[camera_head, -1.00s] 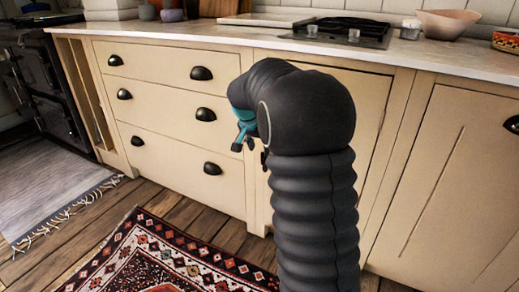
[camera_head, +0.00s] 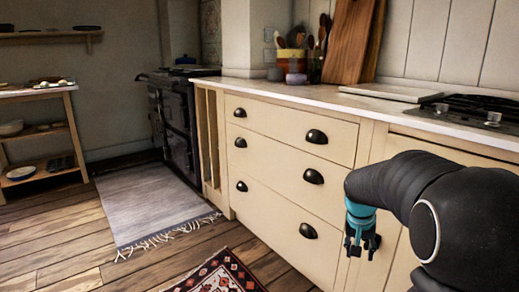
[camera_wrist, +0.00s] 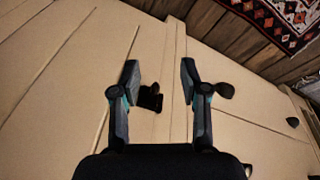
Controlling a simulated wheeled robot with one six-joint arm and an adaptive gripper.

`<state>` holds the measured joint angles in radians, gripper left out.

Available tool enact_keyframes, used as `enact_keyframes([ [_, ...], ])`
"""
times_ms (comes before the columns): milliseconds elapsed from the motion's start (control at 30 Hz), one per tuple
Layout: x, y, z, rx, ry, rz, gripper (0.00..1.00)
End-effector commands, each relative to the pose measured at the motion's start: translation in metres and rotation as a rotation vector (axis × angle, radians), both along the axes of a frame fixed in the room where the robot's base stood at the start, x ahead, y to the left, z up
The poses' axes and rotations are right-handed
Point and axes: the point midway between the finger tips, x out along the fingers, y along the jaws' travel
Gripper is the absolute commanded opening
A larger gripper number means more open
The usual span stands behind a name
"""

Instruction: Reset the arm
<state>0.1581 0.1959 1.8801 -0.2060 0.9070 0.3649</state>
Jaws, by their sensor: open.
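My gripper (camera_head: 362,243) hangs from my dark arm at the right of the head view, in front of the cream cabinet (camera_head: 290,209). The gripper points downward there, with a teal band above its fingers. In the wrist view my gripper (camera_wrist: 160,78) has its two fingers apart with nothing held between them. Behind the fingers are the cabinet front (camera_wrist: 60,60) and a dark handle (camera_wrist: 150,98), which shows past the left finger. I cannot tell the exact gap between the fingers and the cabinet.
The worktop (camera_head: 300,93) carries a hob (camera_head: 475,112), boards (camera_head: 352,40) and pots of utensils. A dark range cooker (camera_head: 176,115) stands at the back. A shelf unit (camera_head: 40,130) is at left. Rugs, one grey (camera_head: 150,200) and one patterned (camera_head: 220,273), lie on the wooden floor.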

Motion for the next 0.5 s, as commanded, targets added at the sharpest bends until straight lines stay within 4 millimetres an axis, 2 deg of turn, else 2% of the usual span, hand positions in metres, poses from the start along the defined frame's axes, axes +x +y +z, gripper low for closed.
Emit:
enact_keyframes([
  [500,-0.156,0.073,0.051,0.060,-0.046,0.311,0.45],
])
